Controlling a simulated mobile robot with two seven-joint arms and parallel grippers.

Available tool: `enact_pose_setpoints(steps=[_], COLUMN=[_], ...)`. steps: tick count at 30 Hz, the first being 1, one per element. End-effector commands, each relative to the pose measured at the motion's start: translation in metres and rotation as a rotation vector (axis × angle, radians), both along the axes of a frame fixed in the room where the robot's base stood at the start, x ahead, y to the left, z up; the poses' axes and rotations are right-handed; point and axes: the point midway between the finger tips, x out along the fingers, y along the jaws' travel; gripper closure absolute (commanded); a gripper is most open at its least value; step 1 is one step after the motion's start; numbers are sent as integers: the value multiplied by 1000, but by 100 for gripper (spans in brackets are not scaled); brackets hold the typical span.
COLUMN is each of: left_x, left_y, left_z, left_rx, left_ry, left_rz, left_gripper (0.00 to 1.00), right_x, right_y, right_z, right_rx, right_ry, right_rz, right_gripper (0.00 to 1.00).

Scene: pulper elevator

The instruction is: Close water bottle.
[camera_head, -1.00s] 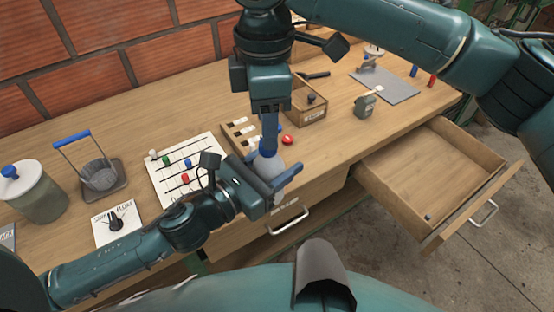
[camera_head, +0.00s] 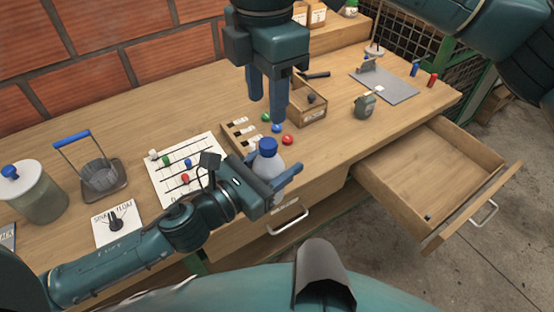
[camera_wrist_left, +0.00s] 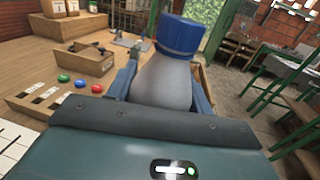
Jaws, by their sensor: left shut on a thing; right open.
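The water bottle (camera_head: 265,165) is pale grey with a blue cap (camera_head: 267,147) on its top. My left gripper (camera_head: 280,180) is shut on the bottle's body, near the table's front edge. In the left wrist view the bottle (camera_wrist_left: 165,80) stands between the blue fingers, with the ribbed blue cap (camera_wrist_left: 179,36) sitting on it. Whether the cap is fully tight cannot be told. My right gripper (camera_head: 266,98) is open and empty, pointing down above and behind the bottle, apart from the cap. The bottle's lower part is hidden by my left gripper.
A wooden box (camera_head: 308,108) stands behind. An open drawer (camera_head: 430,190) juts out at right. A white slider board (camera_head: 185,170) lies left.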

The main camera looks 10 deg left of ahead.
Motion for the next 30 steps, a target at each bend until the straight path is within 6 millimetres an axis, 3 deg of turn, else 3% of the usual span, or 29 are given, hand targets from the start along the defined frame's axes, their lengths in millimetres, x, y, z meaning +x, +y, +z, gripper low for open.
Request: enact_pose_setpoints(steps=[8,21,30], left_x=[0,0,0], left_y=[0,0,0], left_z=[1,1,1], left_rx=[-1,-1,-1], left_ry=[-2,-2,-2], left_rz=[0,0,0], left_gripper=[100,100,100], right_x=[0,0,0], right_y=[0,0,0], right_z=[-6,-67,-81], right_rx=[-1,-1,0], right_ry=[1,1,0], right_rz=[-4,-5,-5], right_gripper=[57,57,57])
